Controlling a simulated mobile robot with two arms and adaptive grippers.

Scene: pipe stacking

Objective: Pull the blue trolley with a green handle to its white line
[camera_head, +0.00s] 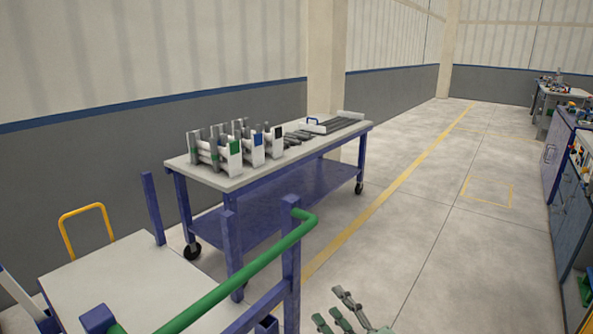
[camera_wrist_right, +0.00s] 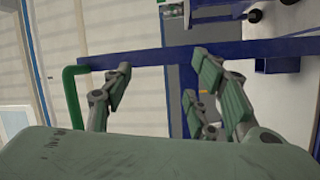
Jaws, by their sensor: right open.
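The blue trolley (camera_head: 291,262) stands at the lower left in the head view, with blue posts and a pale flat top (camera_head: 135,283). Its green handle (camera_head: 245,267) runs from the bottom edge up to a bend at the corner post. My right gripper (camera_head: 345,312) is at the bottom edge, right of the handle and apart from it in the picture. The green handle (camera_wrist_right: 71,98) bends down left of the fingers, joined to a blue bar (camera_wrist_right: 150,58). My left gripper is not in view. No white line shows.
A wheeled blue table (camera_head: 235,183) with pipe holders and dark pipes stands behind the trolley. A yellow hoop handle (camera_head: 86,210) shows at the left. Blue workbenches (camera_head: 572,170) line the right side. The floor between is clear, with yellow lines (camera_head: 400,180).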

